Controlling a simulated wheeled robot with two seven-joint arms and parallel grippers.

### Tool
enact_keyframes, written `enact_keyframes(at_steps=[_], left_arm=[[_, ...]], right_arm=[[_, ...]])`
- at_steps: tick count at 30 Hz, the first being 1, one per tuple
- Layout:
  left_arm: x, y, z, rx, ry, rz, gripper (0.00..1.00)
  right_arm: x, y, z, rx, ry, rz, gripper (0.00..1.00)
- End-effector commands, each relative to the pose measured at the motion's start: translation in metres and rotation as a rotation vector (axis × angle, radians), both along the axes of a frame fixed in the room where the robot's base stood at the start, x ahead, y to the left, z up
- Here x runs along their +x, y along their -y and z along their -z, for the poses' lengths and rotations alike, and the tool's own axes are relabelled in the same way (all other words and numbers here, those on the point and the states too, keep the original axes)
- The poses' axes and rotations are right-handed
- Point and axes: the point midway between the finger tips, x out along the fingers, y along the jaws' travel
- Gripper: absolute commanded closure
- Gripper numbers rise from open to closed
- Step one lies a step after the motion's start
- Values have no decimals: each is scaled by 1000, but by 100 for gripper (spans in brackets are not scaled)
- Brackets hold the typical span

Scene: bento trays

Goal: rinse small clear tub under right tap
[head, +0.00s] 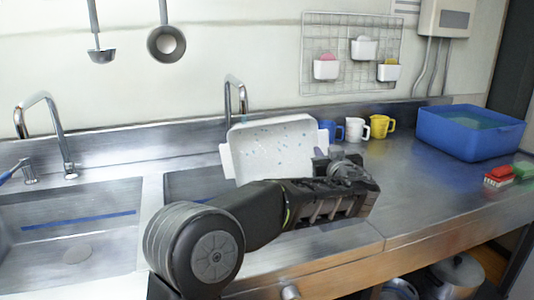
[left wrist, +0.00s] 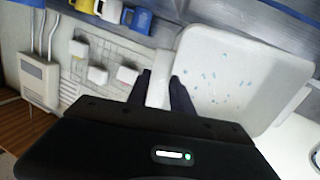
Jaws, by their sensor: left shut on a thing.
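A white, translucent-looking tub (head: 275,150) with small blue specks on its face is tilted up over the right sink (head: 190,184). It also shows large in the left wrist view (left wrist: 240,60). The right tap (head: 240,92) rises just behind the tub, its spout end close to the tub's upper left edge. A few bluish drops show near the spout. My left gripper (head: 328,160) is shut on the tub's right-hand end tab, and in the left wrist view its fingers (left wrist: 162,88) stand on both sides of that tab. My right gripper is not in view.
Blue, white and yellow mugs (head: 355,129) stand along the wall right of the tub. A blue bin (head: 470,145) and red and green brushes (head: 510,174) are further right. The left sink (head: 70,225) with its tap (head: 50,115) is empty. Ladles hang above.

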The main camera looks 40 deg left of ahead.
Motion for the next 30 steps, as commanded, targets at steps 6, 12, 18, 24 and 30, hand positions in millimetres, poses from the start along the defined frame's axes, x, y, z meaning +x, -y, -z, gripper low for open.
enact_keyframes(at_steps=[6, 12, 18, 24, 30], left_arm=[[-5, 19, 2, 0, 3, 2, 100], [-9, 36, 2, 0, 2, 2, 100], [-13, 52, 1, 1, 2, 1, 100], [-15, 60, 0, 0, 0, 0, 100], [-15, 59, -1, 0, 0, 0, 100]], right_arm=[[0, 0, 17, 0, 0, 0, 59], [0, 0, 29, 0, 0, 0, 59], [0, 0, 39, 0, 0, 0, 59], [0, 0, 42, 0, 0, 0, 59], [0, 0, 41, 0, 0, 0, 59]])
